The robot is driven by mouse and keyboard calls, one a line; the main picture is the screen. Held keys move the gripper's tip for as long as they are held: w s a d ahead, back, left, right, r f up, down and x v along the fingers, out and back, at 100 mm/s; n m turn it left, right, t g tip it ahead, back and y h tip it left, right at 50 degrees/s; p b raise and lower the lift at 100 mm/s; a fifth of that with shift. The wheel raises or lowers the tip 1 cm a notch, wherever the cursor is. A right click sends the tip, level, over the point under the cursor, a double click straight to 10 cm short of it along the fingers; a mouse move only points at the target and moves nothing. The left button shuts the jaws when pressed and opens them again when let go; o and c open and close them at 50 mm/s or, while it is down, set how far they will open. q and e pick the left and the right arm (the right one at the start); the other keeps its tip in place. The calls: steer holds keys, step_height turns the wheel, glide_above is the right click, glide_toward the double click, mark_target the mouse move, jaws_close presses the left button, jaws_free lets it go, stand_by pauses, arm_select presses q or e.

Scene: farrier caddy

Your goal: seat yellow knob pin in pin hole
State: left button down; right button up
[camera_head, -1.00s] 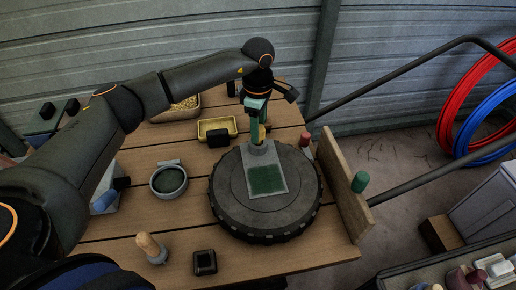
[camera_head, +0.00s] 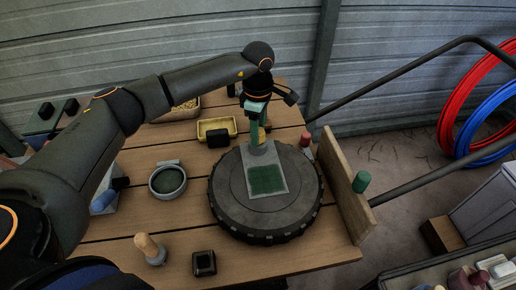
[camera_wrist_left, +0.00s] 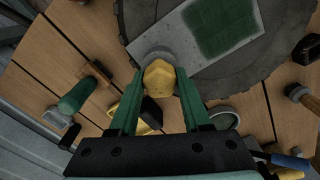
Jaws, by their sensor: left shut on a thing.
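The yellow knob pin (camera_wrist_left: 159,80) shows as a faceted yellow knob between the green fingers of my left gripper (camera_wrist_left: 158,88) in the left wrist view. The gripper is shut on it. In the head view my left gripper (camera_head: 257,138) points down over the grey round collar (camera_head: 262,149) at the far end of a plate (camera_head: 279,172). The collar also shows in the left wrist view (camera_wrist_left: 155,54), just beyond the knob. The pin's shank and the hole are hidden by knob and fingers, so I cannot tell how deep the pin sits. My right gripper is not in view.
The plate with its green patch lies on a round black tyre-like base (camera_head: 232,205) on the wooden table. A wooden board (camera_head: 345,185) stands at the right edge. A round grey dish (camera_head: 168,181), yellow tray (camera_head: 216,126), wooden-handled tool (camera_head: 149,247) and black square cup (camera_head: 204,263) stand around.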

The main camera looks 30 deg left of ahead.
arm_select(q)
steer(key=shift+f, duration=0.15)
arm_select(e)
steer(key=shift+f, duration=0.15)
arm_select(q)
steer(key=shift+c, duration=1.4)
jaws_free()
steer(key=shift+r, duration=0.65)
step_height(320, 180, up, 11)
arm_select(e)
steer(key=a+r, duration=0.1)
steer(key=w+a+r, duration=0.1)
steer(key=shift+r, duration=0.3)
arm_select(q)
steer(key=shift+r, duration=0.1)
